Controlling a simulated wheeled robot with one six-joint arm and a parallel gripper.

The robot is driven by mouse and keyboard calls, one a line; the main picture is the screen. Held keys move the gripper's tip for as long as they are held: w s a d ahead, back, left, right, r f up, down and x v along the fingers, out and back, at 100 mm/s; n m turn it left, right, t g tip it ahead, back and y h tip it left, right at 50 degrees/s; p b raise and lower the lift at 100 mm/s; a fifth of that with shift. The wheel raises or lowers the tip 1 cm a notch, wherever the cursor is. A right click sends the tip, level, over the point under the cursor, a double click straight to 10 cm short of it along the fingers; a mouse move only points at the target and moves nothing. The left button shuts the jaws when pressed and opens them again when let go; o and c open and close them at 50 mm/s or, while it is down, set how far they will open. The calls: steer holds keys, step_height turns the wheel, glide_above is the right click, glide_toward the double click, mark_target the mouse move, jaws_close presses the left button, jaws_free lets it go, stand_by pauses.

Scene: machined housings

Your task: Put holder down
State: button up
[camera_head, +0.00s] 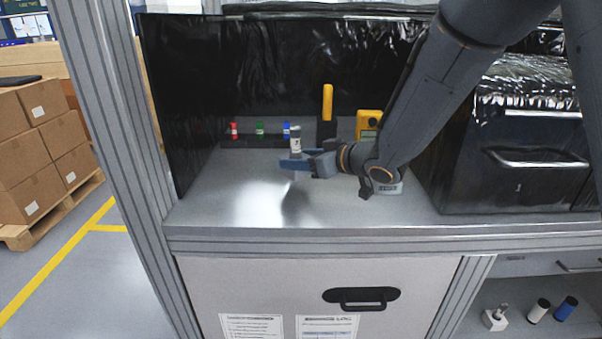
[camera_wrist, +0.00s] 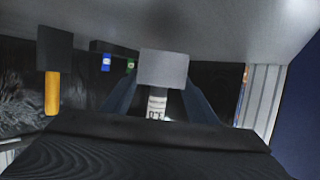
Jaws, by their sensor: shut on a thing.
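The holder is a grey block (camera_wrist: 165,68) with a white labelled cylinder (camera_wrist: 157,104) in it. It shows in the middle of the wrist view, which looks upside down, between my two blue fingers. My gripper (camera_head: 294,163) is shut on the holder above the workbench. In the head view the white labelled cylinder (camera_head: 295,144) stands upright just above my fingers, and the block is mostly hidden by them. A dark shadow lies on the bench below my gripper. Any gap between the holder and the bench is hard to judge.
A dark rack (camera_head: 263,143) with red, green and blue capped vials stands behind. A yellow-handled tool (camera_head: 327,103) in a black stand and a yellow meter (camera_head: 368,123) are close behind. A black-wrapped case (camera_head: 515,150) is at right. The bench top (camera_head: 240,215) in front is clear.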

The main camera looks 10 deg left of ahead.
mark_target(305, 173)
steer(key=shift+f+p, duration=0.4)
steer(key=shift+f, duration=1.6)
steer(key=shift+f, duration=0.15)
steer(key=o, duration=1.1)
steer(key=b+v, duration=0.3)
steer(key=v, duration=0.9)
